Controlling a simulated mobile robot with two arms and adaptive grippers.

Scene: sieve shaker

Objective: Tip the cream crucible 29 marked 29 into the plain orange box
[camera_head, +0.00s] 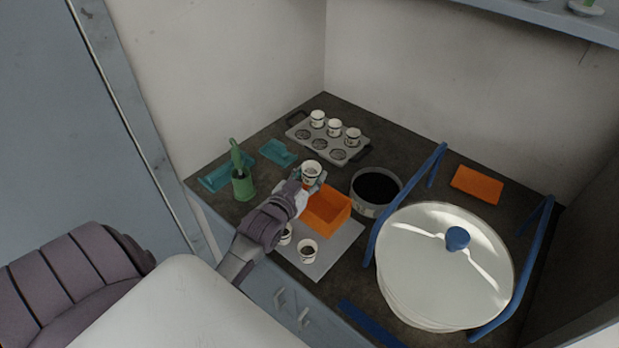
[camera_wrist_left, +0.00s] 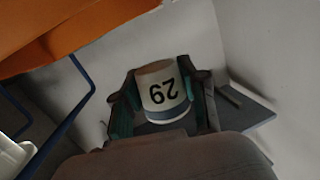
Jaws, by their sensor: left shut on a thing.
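The cream crucible 29 (camera_head: 311,169) is held by my left gripper (camera_head: 309,178), just behind the plain orange box (camera_head: 329,219) in the head view. Its open mouth faces up and it looks about upright, above the bench. In the left wrist view the crucible (camera_wrist_left: 161,93) shows a black 29, upside down in the picture, and a grey-blue band between the two fingers. The orange box (camera_wrist_left: 62,32) fills the upper left of that view. The inside of the box is partly hidden in the head view. My right gripper is not in view.
A grey tray (camera_head: 358,148) holds several cups at the back. Two cups stand on a pale mat (camera_head: 335,257) in front. A dark sieve pan (camera_head: 376,189), a large lidded shaker (camera_head: 440,275) with blue bars, a green holder (camera_head: 243,185) and an orange block (camera_head: 477,184) stand around.

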